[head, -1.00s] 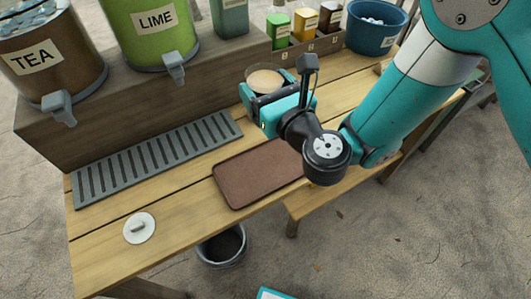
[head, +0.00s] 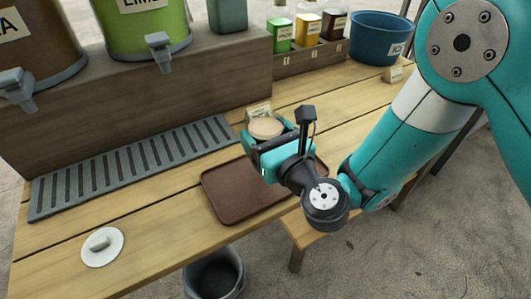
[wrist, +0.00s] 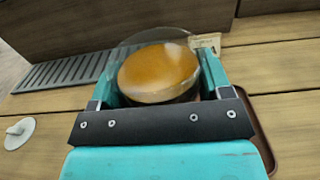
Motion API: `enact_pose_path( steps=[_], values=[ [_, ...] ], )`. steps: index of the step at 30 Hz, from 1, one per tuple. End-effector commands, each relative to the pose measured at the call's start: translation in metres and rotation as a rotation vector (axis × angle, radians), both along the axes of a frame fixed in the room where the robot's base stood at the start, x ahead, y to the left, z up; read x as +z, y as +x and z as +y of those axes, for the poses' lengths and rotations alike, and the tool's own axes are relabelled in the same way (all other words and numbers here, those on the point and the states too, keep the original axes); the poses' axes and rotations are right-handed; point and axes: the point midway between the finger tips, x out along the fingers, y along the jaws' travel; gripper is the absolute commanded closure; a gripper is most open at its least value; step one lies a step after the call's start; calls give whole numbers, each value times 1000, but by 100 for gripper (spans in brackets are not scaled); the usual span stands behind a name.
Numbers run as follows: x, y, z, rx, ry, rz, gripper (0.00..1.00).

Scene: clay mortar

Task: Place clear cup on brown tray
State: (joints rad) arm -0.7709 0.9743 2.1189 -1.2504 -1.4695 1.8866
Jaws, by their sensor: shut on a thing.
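The clear cup (wrist: 122,60) is see-through and holds a tan-brown drink; it also shows in the head view (head: 266,127). My gripper (head: 266,137) is shut on the cup, with one finger on each side of it in the wrist view. The brown tray (head: 226,196) lies flat on the wooden table. My gripper and the cup are over or near the tray's far edge in the head view. My gripper and arm hide part of the tray's right side. The cup's base is hidden, so I cannot tell its height above the surface.
A grey slotted drip grate (head: 130,165) lies left of the tray. A white lid-like disc (head: 102,247) is on the front left. Dispensers stand on the raised wooden shelf (head: 130,115) behind. A blue ice bucket (head: 377,38) is at the back right. A grey bin (head: 214,275) stands below the table edge.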

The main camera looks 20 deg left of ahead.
Motion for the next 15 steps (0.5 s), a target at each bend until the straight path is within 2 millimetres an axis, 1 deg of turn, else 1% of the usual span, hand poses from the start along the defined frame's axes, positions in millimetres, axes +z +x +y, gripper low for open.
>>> enact_pose_path(
  steps=[1, 6, 8, 15],
  values=[
    [-12, 0, 0, 0, 1, -1, 74],
    [-36, 0, 0, 0, 0, -1, 74],
    [-38, 0, 0, 0, 0, -1, 74],
    [-35, 0, 0, 0, 1, -1, 74]
  ],
)
